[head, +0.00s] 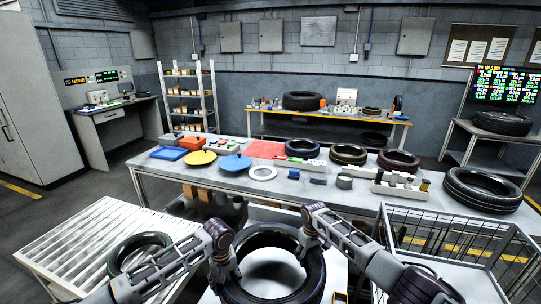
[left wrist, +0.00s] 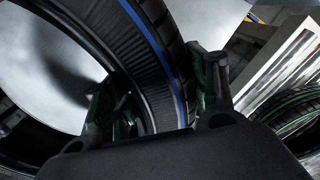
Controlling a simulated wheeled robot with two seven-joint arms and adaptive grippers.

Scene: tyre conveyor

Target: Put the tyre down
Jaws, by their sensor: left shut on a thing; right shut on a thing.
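A black tyre (head: 268,235) with a blue stripe is at the front centre of the head view, lying roughly flat. It also fills much of the left wrist view (left wrist: 150,62). My left gripper (head: 226,264) is shut on its left side; in the left wrist view one finger is inside the ring and one outside it (left wrist: 160,92). My right gripper (head: 304,246) is shut on its upper right side. A pale grey surface (head: 338,268) shows below and through the ring. I cannot tell whether the tyre touches it.
A roller conveyor (head: 88,232) at left carries a green-striped tyre (head: 118,262). A wire cage (head: 455,222) stands close on the right. Behind, a long table (head: 225,182) holds coloured discs, several tyres and small parts. A large tyre (head: 482,192) sits at its right end.

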